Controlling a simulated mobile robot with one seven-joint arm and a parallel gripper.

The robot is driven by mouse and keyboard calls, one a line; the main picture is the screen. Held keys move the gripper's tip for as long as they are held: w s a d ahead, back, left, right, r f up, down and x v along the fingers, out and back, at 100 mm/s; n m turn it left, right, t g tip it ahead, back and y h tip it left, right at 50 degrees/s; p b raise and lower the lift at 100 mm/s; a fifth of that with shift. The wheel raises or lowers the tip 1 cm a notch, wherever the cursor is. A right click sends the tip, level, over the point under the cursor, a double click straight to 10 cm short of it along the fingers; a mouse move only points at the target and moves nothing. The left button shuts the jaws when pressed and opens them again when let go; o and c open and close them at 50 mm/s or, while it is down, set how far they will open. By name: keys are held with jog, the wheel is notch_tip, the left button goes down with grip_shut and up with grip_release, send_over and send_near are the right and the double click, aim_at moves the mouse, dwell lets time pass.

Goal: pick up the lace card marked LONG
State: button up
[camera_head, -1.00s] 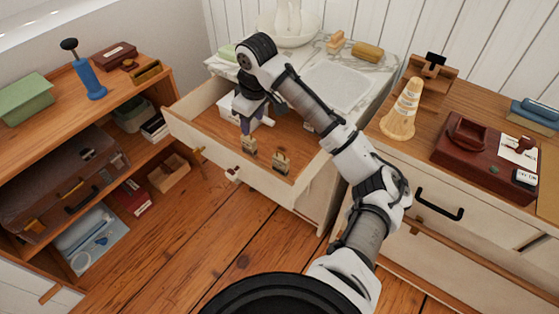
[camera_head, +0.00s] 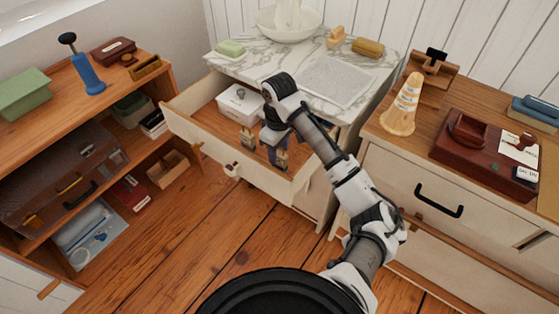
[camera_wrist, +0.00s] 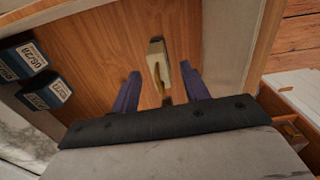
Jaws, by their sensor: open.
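Two small upright cards with pale tops and dark, brassy lower parts stand in the open wooden drawer (camera_head: 205,132). One card (camera_head: 247,138) is to the left of my gripper, the other card (camera_head: 281,158) is right at my gripper (camera_head: 270,150). No LONG marking is legible on either. In the wrist view, my gripper (camera_wrist: 160,72) is open, its two purple fingers on either side of a narrow pale card with a brassy part (camera_wrist: 155,54). I cannot tell whether either finger touches it.
A white box (camera_head: 236,104) sits at the drawer's back left. Dark blue labelled boxes (camera_wrist: 45,93) lie left in the wrist view. The drawer's front wall (camera_head: 232,170) and marble top (camera_head: 345,78) bound the space around my gripper.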

aim_at(280, 154)
jog(key=shift+s+d+f, duration=0.1)
jog(key=shift+f, duration=1.45)
jog(key=shift+c, duration=0.3)
grip_shut()
jog(key=shift+r, duration=0.15)
